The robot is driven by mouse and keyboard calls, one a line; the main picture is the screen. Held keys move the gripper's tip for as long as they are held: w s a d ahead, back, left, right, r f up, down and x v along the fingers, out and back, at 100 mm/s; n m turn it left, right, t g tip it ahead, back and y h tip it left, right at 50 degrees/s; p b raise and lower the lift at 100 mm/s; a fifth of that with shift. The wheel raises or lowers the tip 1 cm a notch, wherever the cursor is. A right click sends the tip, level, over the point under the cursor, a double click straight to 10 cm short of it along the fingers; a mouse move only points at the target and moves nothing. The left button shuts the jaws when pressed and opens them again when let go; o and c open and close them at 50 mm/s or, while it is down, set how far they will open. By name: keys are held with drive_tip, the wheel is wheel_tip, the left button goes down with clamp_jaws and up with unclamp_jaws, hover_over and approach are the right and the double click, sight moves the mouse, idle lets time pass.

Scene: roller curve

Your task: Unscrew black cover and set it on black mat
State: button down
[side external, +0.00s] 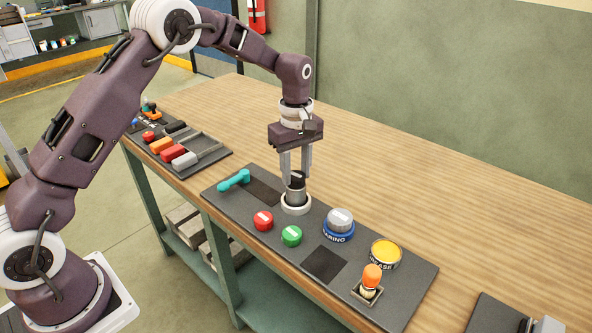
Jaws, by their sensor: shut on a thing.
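The black cover (297,178) sits at the top of a metallic cylinder (296,195), which stands upright in a white ring on the dark panel. My gripper (297,174) points straight down over it and is shut on the black cover, with a finger on either side. The fingers hide part of the cover, and I cannot tell whether it is loose from the cylinder. A black mat (325,264), a bare dark square, lies on the panel in front of the blue-ringed knob. Another dark patch (264,191) lies beside the teal handle.
The dark panel (398,309) also bears a teal handle (234,180), a red button (263,220), a green button (291,236), a grey blue-ringed knob (340,221), a yellow-topped can (385,253) and an orange-topped switch (371,277). The wooden table (450,200) behind is clear.

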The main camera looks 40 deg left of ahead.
drive_tip(key=n, duration=0.5)
drive_tip(key=shift+n, duration=0.8)
drive_tip(key=shift+n, duration=0.9)
drive_tip(key=n, duration=0.4)
drive_tip(key=shift+n, duration=0.8)
